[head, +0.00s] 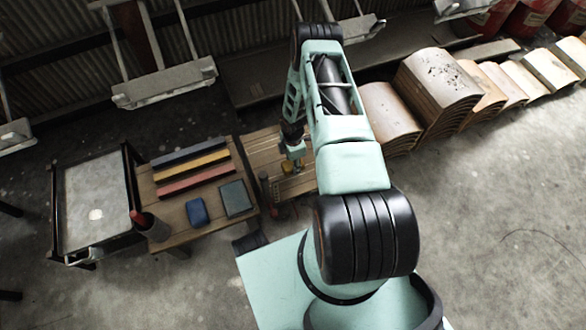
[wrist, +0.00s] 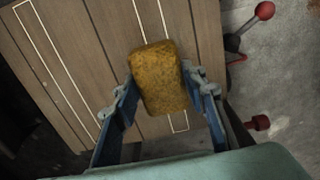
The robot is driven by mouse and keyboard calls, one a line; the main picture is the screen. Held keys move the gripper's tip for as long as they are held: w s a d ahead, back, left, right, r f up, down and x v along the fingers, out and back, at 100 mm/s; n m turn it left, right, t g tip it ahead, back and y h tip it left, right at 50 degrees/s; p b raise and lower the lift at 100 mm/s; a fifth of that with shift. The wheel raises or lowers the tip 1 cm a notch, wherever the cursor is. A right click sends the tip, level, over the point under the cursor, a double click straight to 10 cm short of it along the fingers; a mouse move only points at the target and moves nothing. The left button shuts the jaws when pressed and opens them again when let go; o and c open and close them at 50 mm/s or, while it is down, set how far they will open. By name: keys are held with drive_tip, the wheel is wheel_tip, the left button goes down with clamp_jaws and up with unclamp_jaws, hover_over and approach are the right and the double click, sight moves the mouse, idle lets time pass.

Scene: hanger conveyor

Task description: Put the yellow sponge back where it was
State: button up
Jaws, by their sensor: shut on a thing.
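The yellow sponge (wrist: 160,78) is a mustard-coloured block between the two fingers of my gripper (wrist: 160,98) in the wrist view. My gripper is shut on it, with a finger on each side. Below it is a brown wooden table top (wrist: 100,45) with thin white outlines. I cannot tell from the wrist view how far above the wood the sponge is. In the head view my gripper (head: 292,165) is over the right-hand wooden table (head: 262,150), partly hidden by my arm, and the sponge shows only as a small yellowish patch.
A grey-topped cart (head: 95,185) stands at the left. Stacked curved boards (head: 437,85) are at the right. Hangers (head: 165,85) hang behind.

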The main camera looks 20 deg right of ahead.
drive_tip(key=shift+f+b, duration=0.45)
drive_tip(key=shift+f, duration=1.2)
drive_tip(key=shift+f, duration=0.2)
drive_tip(key=o, duration=1)
drive_tip(key=shift+r, duration=0.1)
wheel_tip(320, 180, up, 12)
drive_tip(key=p, duration=0.4)
drive_tip(key=shift+r, duration=0.15)
